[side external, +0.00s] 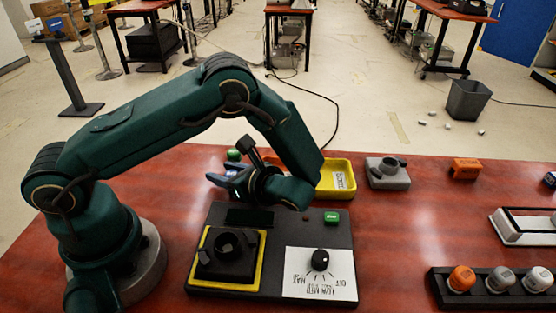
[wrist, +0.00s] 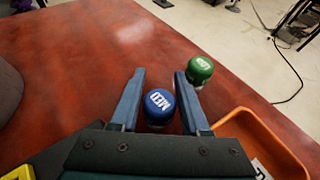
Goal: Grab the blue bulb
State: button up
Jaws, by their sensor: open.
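The blue bulb, marked MED (wrist: 158,105), stands on the red-brown table in the wrist view. It sits between the two fingers of my gripper (wrist: 159,76), with a visible gap on the left side and a narrower one on the right. The fingers are open and not closed on it. A green bulb (wrist: 200,70) stands just beyond the right fingertip; it also shows in the side view (side external: 233,155). In the side view my gripper (side external: 222,176) is low over the table behind the black panel, and it largely hides the blue bulb.
A yellow-orange tray (side external: 338,178) is close to the right of my gripper. The black panel (side external: 333,238) with a dial (side external: 320,260) lies in front. A grey fixture (side external: 388,173) and a black rack (side external: 435,285) with orange and grey bulbs are further right.

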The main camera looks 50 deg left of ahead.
grip_shut()
